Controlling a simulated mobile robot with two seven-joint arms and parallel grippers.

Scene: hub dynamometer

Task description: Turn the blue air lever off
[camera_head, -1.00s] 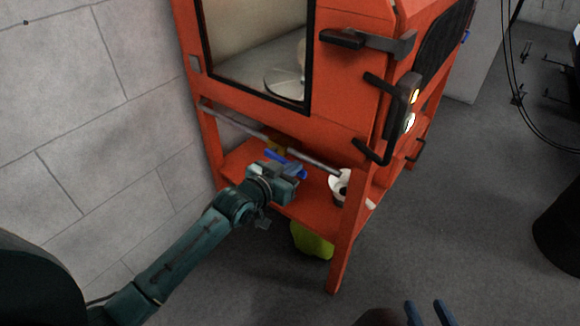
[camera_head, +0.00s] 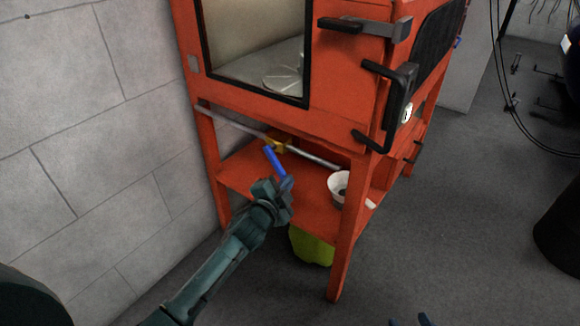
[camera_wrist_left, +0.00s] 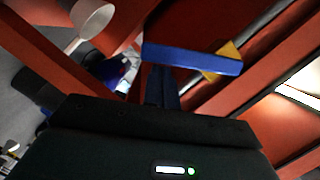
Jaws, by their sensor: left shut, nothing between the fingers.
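The blue air lever (camera_head: 272,158) sits on a yellow valve body (camera_head: 280,145) on the grey pipe under the orange cabinet. It stands at an angle across the pipe. In the left wrist view the lever (camera_wrist_left: 185,57) is a blue bar just beyond the fingertips, with the yellow valve (camera_wrist_left: 226,62) behind its right end. My left gripper (camera_head: 287,183) is shut and empty at the lever's near end; in the left wrist view its fingers (camera_wrist_left: 160,82) look close to the bar, contact unclear. My right gripper (camera_head: 410,321) shows only two separated fingertips at the bottom edge.
The grey pipe (camera_head: 315,158) runs above an orange shelf (camera_head: 240,172). A white cup (camera_head: 338,182) stands on the shelf beside the front leg (camera_head: 346,240). A yellow-green object (camera_head: 312,247) lies below.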

